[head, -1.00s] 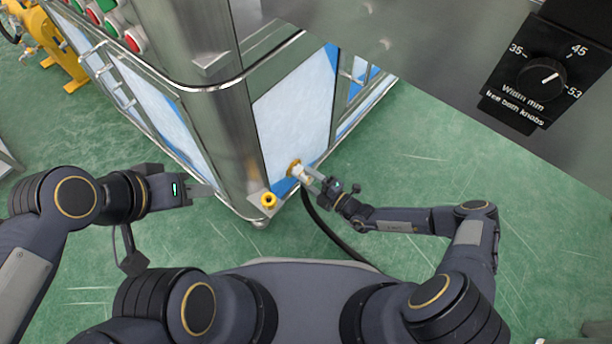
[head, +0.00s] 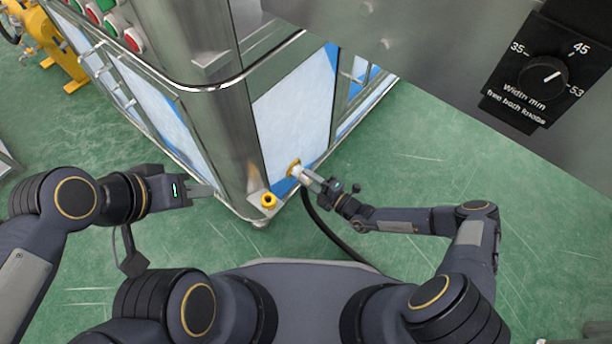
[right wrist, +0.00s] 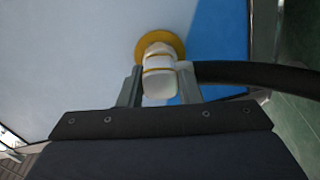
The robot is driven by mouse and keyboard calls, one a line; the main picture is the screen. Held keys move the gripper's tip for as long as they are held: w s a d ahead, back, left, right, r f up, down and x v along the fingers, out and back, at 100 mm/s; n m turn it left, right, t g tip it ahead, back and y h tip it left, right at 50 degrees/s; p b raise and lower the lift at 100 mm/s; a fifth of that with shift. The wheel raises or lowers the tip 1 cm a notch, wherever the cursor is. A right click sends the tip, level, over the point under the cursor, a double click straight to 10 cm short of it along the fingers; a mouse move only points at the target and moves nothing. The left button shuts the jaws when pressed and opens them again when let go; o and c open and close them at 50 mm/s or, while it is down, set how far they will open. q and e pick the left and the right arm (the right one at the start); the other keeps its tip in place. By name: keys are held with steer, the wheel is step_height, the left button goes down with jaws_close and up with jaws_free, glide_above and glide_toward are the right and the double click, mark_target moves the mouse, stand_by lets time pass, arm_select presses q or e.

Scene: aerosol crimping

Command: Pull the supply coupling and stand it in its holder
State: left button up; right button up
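The supply coupling (right wrist: 160,80), white with a yellow band, sits on the yellow-ringed port (right wrist: 160,47) low on the machine's side panel. A black hose runs right from it. My right gripper (head: 304,178) has its fingers around the coupling; in the right wrist view (right wrist: 160,88) one finger stands close on each side, and I cannot tell whether they press on it. The yellow holder (head: 268,201) stands on a small metal bracket at the machine's lower corner and looks empty. My left gripper (head: 203,190) is left of the holder, holding nothing visible; its finger gap cannot be made out.
The black hose (head: 318,222) hangs from the coupling and runs along the floor under my right arm. The steel corner post (head: 228,130) rises behind the holder. A steel panel with a width knob (head: 541,78) overhangs the upper right. The green floor is clear at right.

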jaws_close()
steer(key=v, duration=0.6)
stand_by(1.0)
